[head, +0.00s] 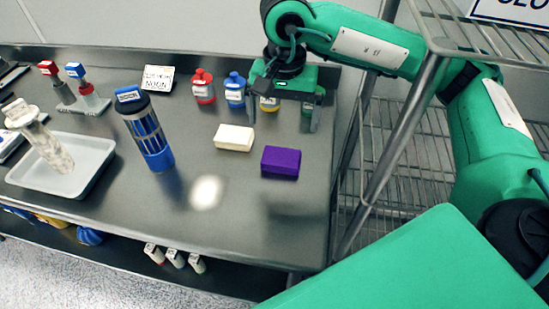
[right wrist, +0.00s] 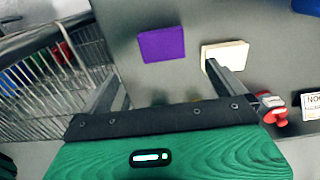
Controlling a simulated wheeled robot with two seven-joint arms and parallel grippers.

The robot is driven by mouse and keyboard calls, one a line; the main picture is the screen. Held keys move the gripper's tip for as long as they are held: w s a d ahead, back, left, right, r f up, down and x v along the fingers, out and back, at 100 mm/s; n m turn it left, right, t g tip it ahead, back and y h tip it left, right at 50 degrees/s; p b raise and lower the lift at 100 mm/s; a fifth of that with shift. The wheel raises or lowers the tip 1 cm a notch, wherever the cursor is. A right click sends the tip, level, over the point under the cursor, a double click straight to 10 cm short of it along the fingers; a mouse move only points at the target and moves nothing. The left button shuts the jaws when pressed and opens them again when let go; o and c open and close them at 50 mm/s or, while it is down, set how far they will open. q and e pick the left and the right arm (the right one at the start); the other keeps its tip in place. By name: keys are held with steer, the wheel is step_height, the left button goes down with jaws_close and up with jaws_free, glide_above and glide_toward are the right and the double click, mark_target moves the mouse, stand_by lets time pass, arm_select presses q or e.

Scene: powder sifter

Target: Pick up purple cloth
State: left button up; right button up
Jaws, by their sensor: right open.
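The purple cloth (head: 281,161) is a folded, block-like piece lying flat on the dark metal table (head: 250,225), near its right end. It also shows in the right wrist view (right wrist: 161,44), beyond the fingertips. My right gripper (head: 284,119) is open and empty, pointing down above the back right of the table. In the head view it is behind the cloth and apart from it. A cream cloth (head: 234,138) lies just left of the purple one. In the right wrist view one finger overlaps the cream cloth (right wrist: 228,52). My left gripper is not in view.
Red (head: 203,86) and blue (head: 235,90) bottles stand at the back; a yellow one is partly behind my right gripper. A blue cylinder (head: 146,130) and a white tray (head: 100,158) stand left. Wire shelving (head: 400,150) is close on the right. The table front is clear.

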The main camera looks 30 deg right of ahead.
glide_above(281, 159)
step_height(281, 159, down, 8)
steer(key=shift+s+r+p, duration=0.1)
steer(key=shift+r+p, duration=0.1)
steer(key=shift+p, duration=0.1)
steer(key=shift+f+p, duration=0.6)
steer(key=shift+f, duration=2)
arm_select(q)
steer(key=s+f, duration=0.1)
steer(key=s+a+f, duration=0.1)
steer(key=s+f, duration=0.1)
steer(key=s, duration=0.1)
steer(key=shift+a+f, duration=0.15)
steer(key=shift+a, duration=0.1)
arm_select(e)
steer(key=c, duration=0.9)
steer(key=shift+r, duration=0.3)
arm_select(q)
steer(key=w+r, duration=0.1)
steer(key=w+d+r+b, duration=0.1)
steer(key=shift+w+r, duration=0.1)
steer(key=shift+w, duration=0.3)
arm_select(e)
step_height(281, 159, up, 10)
steer(key=shift+f, duration=0.25)
